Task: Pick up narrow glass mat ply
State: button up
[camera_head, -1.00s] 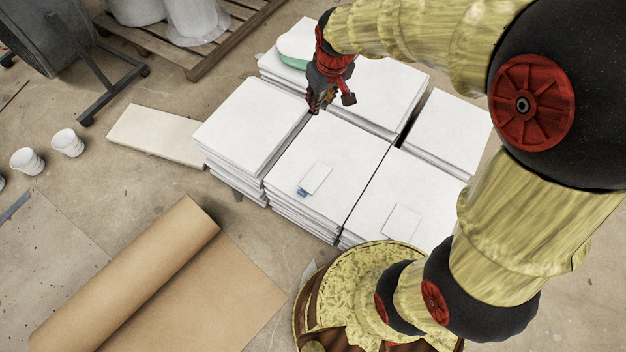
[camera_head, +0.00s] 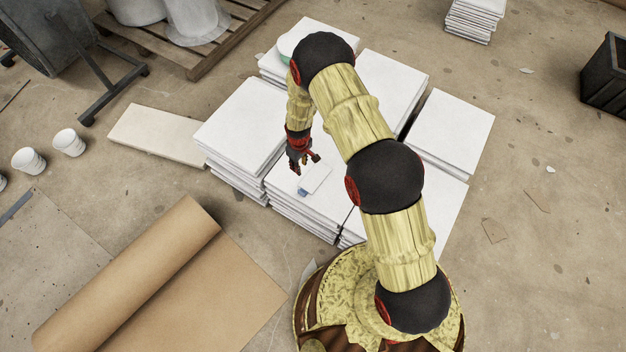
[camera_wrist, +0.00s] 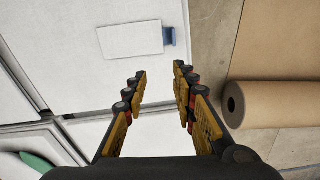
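A small white rectangular sheet, which looks like the narrow glass mat ply (camera_head: 317,180), lies flat on the front middle stack of white sheets (camera_head: 345,200). A blue piece (camera_head: 302,192) shows at its edge. In the wrist view the white rectangle (camera_wrist: 130,39) is ahead of the fingertips, with the blue piece (camera_wrist: 169,36) at its right end. My gripper (camera_head: 303,168) is over the same stack, close to the rectangle. In the wrist view my gripper (camera_wrist: 158,72) is open, with nothing between its fingers.
Several white stacks stand close together, including one at left (camera_head: 240,120) and one at right (camera_head: 452,130). A green-edged piece (camera_wrist: 38,162) shows in the wrist view. A brown paper roll (camera_head: 130,270), a pale board (camera_head: 157,135) and white cups (camera_head: 68,142) lie left. Right floor is mostly clear.

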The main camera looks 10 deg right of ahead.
send_over(301, 192)
jog(key=shift+n, duration=0.4)
jog(key=f, duration=1.1)
jog(key=shift+w+d+f+b, duration=0.1)
jog(key=shift+d+b, duration=0.2)
jog(key=shift+a+f+b, duration=0.15)
jog(key=shift+f+b, duration=0.4)
jog(key=shift+f, duration=0.85)
jog(key=shift+a+f+b, duration=0.1)
jog(key=shift+f+b, duration=0.45)
jog(key=shift+f, duration=0.8)
jog(key=shift+r, duration=0.1)
jog(key=shift+c, duration=0.7)
grip_shut()
